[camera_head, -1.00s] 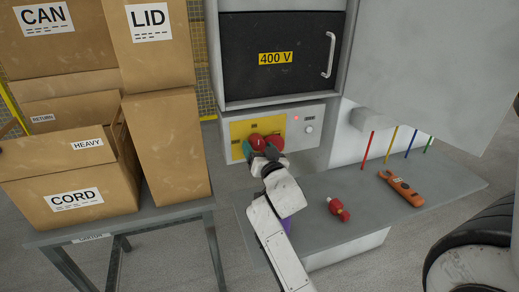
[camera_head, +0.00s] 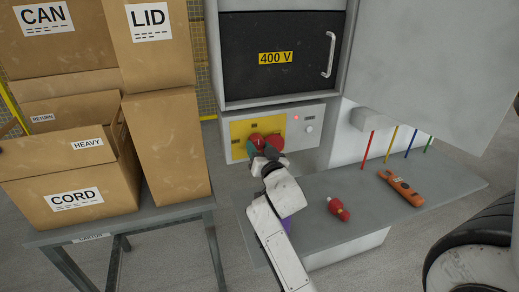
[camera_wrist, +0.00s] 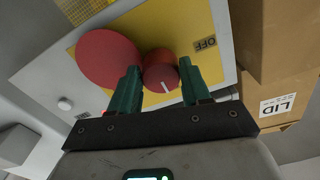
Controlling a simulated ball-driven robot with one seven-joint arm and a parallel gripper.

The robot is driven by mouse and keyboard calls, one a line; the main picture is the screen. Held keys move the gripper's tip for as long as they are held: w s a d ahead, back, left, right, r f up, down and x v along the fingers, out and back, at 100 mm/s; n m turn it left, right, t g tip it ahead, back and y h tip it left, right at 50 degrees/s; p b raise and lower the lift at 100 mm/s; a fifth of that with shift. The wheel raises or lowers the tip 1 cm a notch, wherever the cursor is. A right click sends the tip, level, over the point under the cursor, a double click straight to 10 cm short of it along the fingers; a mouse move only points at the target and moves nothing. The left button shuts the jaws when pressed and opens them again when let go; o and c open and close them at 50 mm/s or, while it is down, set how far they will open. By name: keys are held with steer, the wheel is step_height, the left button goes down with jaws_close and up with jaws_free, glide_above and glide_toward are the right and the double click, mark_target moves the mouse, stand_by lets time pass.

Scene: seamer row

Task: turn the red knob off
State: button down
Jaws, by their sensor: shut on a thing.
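The red knob (camera_wrist: 160,72) sits on a yellow plate (camera_wrist: 160,22) between the two green fingers of my gripper (camera_wrist: 160,66) in the wrist view. My gripper is shut on it. The white mark on the knob points down and slightly right in that view. The OFF label (camera_wrist: 205,43) lies to the upper right, and the mark does not point at it. In the head view my gripper (camera_head: 262,152) reaches the panel and partly hides the knob (camera_head: 256,140).
A larger red round button (camera_wrist: 107,58) is close beside one finger. A white knob (camera_head: 309,129) and a red light (camera_head: 296,118) are on the panel's right. A red object (camera_head: 338,208) and an orange tool (camera_head: 401,188) lie on the grey ledge. Cartons (camera_head: 168,150) stand at left.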

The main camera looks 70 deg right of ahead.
steer(key=shift+n, duration=0.3)
steer(key=n+p, duration=0.1)
steer(key=n, duration=0.2)
steer(key=shift+n, duration=0.3)
steer(key=n+p, duration=0.1)
steer(key=n, duration=0.3)
steer(key=shift+s+r+n+p, duration=0.1)
steer(key=shift+s+n+p, duration=0.05)
steer(key=shift+n+p, duration=0.2)
steer(key=n+p, duration=0.1)
steer(key=n, duration=0.3)
steer(key=shift+d+p, duration=0.1)
steer(key=shift+p, duration=0.3)
steer(key=shift+n+p, duration=0.7)
steer(key=shift+n, duration=1.75)
steer(key=c, duration=0.5)
jaws_free()
steer(key=shift+s, duration=0.1)
